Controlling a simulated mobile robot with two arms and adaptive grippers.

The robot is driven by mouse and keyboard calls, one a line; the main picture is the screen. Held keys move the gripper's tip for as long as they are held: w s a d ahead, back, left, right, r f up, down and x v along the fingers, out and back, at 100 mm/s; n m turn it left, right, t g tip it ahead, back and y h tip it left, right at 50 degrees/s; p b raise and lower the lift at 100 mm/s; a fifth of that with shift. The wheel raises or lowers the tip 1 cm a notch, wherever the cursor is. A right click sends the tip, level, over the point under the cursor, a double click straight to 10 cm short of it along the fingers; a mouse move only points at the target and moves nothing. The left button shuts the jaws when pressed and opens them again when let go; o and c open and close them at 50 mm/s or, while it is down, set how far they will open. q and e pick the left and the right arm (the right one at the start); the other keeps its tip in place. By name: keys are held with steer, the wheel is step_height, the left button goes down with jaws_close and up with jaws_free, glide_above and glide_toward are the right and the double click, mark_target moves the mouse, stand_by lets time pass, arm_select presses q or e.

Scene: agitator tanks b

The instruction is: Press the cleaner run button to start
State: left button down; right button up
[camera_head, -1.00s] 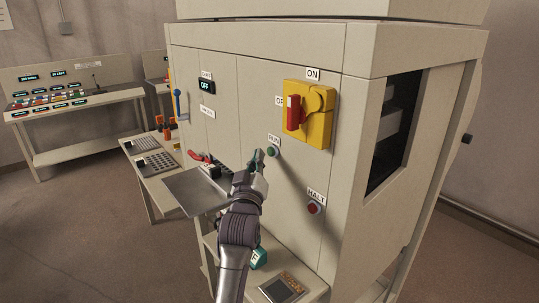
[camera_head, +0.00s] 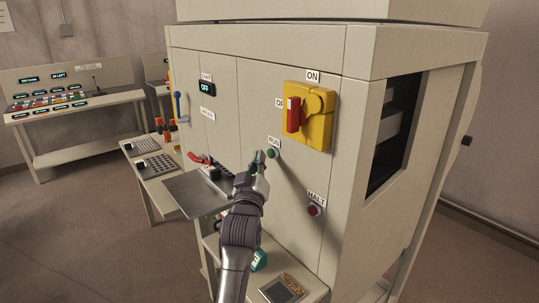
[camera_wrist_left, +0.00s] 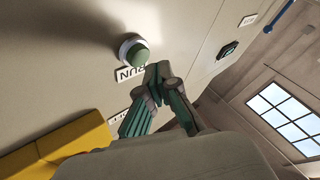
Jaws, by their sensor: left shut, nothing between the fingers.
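The green RUN button (camera_head: 273,153) sits on the front panel of the beige cabinet (camera_head: 262,90), under its RUN label. In the left wrist view the same green button (camera_wrist_left: 138,53) stands out from a pale ring beside the upside-down RUN label. My left gripper (camera_head: 259,156) is shut and empty, its fingertips just left of the button in the head view. In the wrist view the gripper's fingertips (camera_wrist_left: 158,72) are close to the button, with a small gap showing between them in the picture. Whether they touch the panel cannot be told. My right gripper is not in view.
A red HALT button (camera_head: 313,209) is lower right on the same panel. A yellow switch plate with a red handle (camera_head: 293,114) is above. A metal tray (camera_head: 193,193) and a red-handled part (camera_head: 200,158) are left of my arm. A display reads OFF (camera_head: 206,87).

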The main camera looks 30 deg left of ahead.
arm_select(q)
steer(key=shift+w+d, duration=0.1)
steer(key=shift+w, duration=0.05)
stand_by(0.4)
steer(key=shift+w+d, duration=0.1)
steer(key=shift+w, duration=0.15)
steer(key=shift+w+d, duration=0.15)
steer(key=shift+w, duration=0.25)
stand_by(0.8)
steer(key=shift+s, duration=0.1)
steer(key=shift+s+a+p, duration=0.3)
steer(key=shift+s+p, duration=0.05)
steer(key=shift+s, duration=0.35)
steer(key=shift+s+a+p, duration=0.3)
steer(key=shift+s+a, duration=0.05)
steer(key=shift+s, duration=0.45)
steer(key=shift+s+a+p, duration=0.3)
steer(key=shift+s+p, duration=0.05)
steer(key=shift+s, duration=0.4)
steer(key=shift+s+a+p, duration=0.3)
steer(key=shift+s+a, duration=0.05)
steer(key=shift+s, duration=0.45)
